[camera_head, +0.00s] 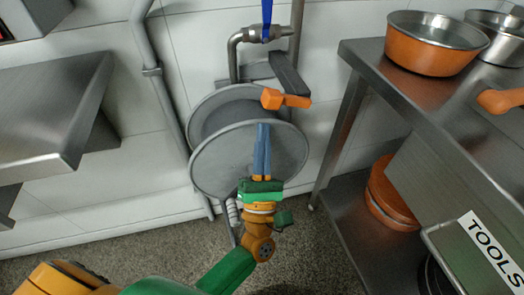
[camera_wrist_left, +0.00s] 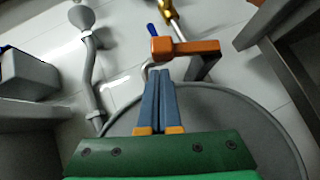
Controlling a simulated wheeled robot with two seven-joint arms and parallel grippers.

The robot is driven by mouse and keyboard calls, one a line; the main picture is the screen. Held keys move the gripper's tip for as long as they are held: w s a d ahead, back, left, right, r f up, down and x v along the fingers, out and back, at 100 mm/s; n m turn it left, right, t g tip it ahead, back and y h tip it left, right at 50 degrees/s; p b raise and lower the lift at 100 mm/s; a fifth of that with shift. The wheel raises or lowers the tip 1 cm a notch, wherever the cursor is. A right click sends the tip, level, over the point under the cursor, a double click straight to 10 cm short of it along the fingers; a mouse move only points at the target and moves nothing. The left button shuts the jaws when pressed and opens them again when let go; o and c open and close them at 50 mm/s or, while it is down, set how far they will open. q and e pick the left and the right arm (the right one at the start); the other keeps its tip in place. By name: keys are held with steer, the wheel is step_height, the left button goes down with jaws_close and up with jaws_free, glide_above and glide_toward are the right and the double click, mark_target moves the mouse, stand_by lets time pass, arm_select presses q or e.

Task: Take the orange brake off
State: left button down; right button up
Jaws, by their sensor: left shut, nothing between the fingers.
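The orange brake (camera_head: 285,99) sits at the end of a dark grey bar above the round grey discs of the mill (camera_head: 215,160). In the left wrist view the orange brake (camera_wrist_left: 184,48) shows just beyond the fingertips, with the dark bar to its right. My left gripper (camera_head: 263,127) is in front of the nearer disc, with its blue fingers pointing up, below and slightly left of the brake. The fingers (camera_wrist_left: 158,75) are together and hold nothing. My right gripper is in neither view.
A steel shelf table (camera_head: 400,90) stands at the right, with an orange pan (camera_head: 433,43) on top and a TOOLS box (camera_head: 480,255) in front. A steel counter (camera_head: 50,110) is at the left. A pipe with a blue valve handle (camera_head: 266,15) rises behind the mill.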

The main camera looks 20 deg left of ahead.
mark_target(265, 101)
arm_select(q)
steer(key=shift+x, duration=1.45)
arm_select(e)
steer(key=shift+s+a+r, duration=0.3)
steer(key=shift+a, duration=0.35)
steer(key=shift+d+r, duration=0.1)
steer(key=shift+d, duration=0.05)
